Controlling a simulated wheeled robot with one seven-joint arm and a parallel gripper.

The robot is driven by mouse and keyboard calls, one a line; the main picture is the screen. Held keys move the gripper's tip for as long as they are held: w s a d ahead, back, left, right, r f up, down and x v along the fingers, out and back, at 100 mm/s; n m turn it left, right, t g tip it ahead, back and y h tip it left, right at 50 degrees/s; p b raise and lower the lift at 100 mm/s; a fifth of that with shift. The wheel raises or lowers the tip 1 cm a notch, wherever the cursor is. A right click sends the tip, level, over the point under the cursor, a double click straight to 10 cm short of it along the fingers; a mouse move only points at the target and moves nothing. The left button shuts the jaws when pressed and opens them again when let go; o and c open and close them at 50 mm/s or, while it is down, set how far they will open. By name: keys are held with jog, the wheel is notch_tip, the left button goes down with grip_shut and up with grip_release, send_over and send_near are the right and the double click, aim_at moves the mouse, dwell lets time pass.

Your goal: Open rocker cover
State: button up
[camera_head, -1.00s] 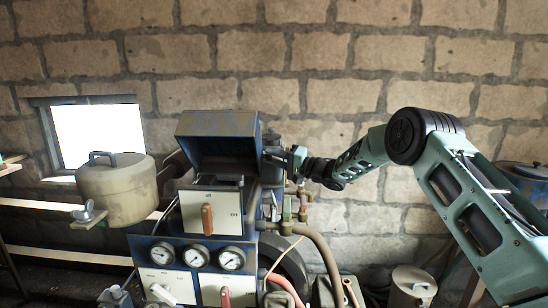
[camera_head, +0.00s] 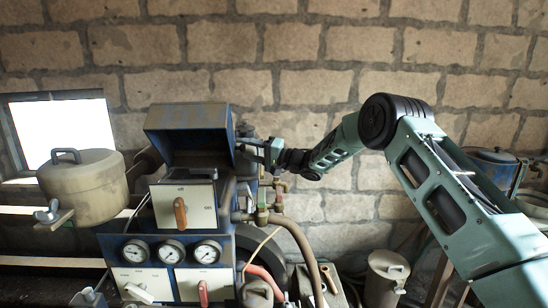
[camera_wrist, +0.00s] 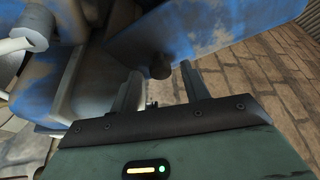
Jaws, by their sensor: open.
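The rocker cover (camera_head: 187,117) is a worn blue box-shaped hood on top of the engine. It is tilted up, with its dark hollow underside facing front above the block below. My gripper (camera_head: 260,148) is at the cover's right side in the head view. In the wrist view, my gripper (camera_wrist: 161,84) has its two fingers apart. A dark round knob (camera_wrist: 160,65) on the blue surface (camera_wrist: 210,35) shows between and just beyond the fingertips. I cannot tell whether a finger touches it.
Below the cover are a pale panel with an orange-brown lever (camera_head: 180,211) and several round gauges (camera_head: 172,251). Pipes and hoses (camera_head: 300,240) run down at the right. A beige lidded tank (camera_head: 82,188) stands left. A brick wall (camera_head: 330,45) is behind.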

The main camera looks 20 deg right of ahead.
jog(key=b+v, duration=0.5)
jog(key=v, duration=1.1)
jog(key=shift+d+b, duration=0.15)
jog(key=shift+b, duration=0.2)
jog(key=shift+s, duration=0.1)
